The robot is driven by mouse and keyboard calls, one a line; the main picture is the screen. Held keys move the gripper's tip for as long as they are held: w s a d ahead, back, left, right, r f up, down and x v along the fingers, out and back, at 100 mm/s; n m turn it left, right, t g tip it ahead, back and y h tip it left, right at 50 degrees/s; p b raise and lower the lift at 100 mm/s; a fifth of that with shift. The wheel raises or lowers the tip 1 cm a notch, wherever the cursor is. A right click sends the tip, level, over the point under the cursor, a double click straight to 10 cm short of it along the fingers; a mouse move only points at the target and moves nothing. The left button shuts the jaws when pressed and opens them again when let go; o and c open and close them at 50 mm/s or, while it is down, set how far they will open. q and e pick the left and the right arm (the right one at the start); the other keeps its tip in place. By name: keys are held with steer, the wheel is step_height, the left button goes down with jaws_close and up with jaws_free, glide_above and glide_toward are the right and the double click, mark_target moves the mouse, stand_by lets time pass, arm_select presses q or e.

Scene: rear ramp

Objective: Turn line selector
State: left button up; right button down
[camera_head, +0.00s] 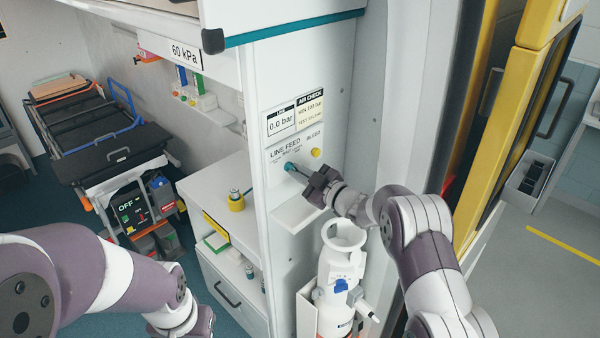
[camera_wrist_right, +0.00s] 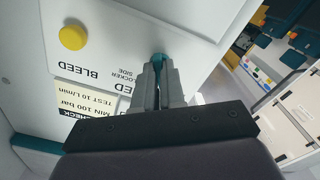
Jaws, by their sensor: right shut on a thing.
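The line selector (camera_head: 290,166) is a small teal knob under the LINE FEED label on the white cabinet's side panel. In the right wrist view the teal selector (camera_wrist_right: 158,58) shows between and just beyond my fingertips. My right gripper (camera_head: 297,171) reaches it from the lower right and is shut on it; the fingers hide most of the knob and its pointing direction. The gauge plate (camera_head: 281,121) above reads 0.0 bar. My left arm comes in at the lower left, with its hand cut off by the bottom edge, so its jaws do not show.
A yellow BLEED button (camera_head: 315,153) sits close to the right of the selector. A shelf with a yellow-based bottle (camera_head: 236,201) is to the left. A stretcher (camera_head: 95,130) stands at the far left.

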steer(key=shift+w+r+m, duration=0.1)
steer(key=shift+r+m, duration=0.15)
steer(key=shift+m, duration=1.3)
steer(key=shift+r+m, duration=0.25)
steer(key=shift+m, duration=1.3)
steer(key=shift+r, duration=0.1)
steer(key=c, duration=1.2)
jaws_free()
steer(key=b+v, duration=0.5)
steer(key=v, duration=0.8)
